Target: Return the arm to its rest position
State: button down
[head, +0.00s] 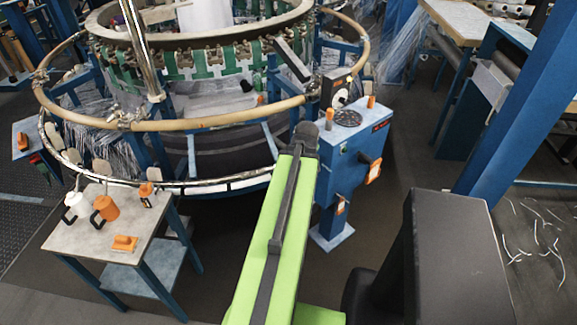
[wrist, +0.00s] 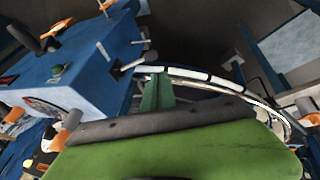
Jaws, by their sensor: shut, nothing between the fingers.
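My green arm (head: 277,235) reaches out from the bottom middle of the head view toward the loom. Its dark end (head: 305,138) overlaps the left edge of the blue control box (head: 350,145), and my gripper cannot be made out there. In the wrist view, my gripper (wrist: 158,82) shows as narrow green fingers beyond a dark strip and a wide green part of my arm. The fingers are together, with nothing held. The blue control box fills the left of the wrist view (wrist: 75,80), with the loom's pale ring (wrist: 215,80) behind and right of the fingers.
The circular loom's wooden ring (head: 200,122) fills the upper left. A small table (head: 75,235) at lower left bears a white bottle (head: 76,207), an orange jug (head: 106,208) and other orange items. A blue post (head: 515,95) stands at right. Dark floor (head: 405,170) shows right of the box.

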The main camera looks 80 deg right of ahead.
jog(key=shift+s+d, duration=0.15)
dwell(0.3)
jog(key=w+a+n+t+y, duration=0.1)
jog(key=w+a+n, duration=0.2)
jog(key=w+a, duration=0.7)
jog(key=w+a+n+t+y, duration=0.15)
jog(key=w+a, duration=0.25)
jog(key=w, duration=1.2)
jog(key=w+a+n, duration=0.4)
jog(key=w+a, duration=0.4)
jog(key=w, duration=0.6)
jog(key=w+a+n+y, duration=0.1)
jog(key=w+a, duration=0.3)
jog(key=a, duration=0.5)
jog(key=w+a+f+n+g+y, duration=0.1)
jog(key=w+a, duration=0.2)
jog(key=a, duration=0.5)
jog(key=w+a+n, duration=0.1)
jog(key=w+a, duration=0.3)
jog(key=a, duration=0.5)
jog(key=s+a+m+g, duration=0.1)
jog(key=s+a+m, duration=0.1)
jog(key=a, duration=0.6)
jog(key=s+a+f+m+g, duration=0.1)
jog(key=s+a+m+g, duration=0.1)
jog(key=a, duration=0.6)
jog(key=shift+s+f, duration=0.15)
jog(key=shift+s, duration=0.75)
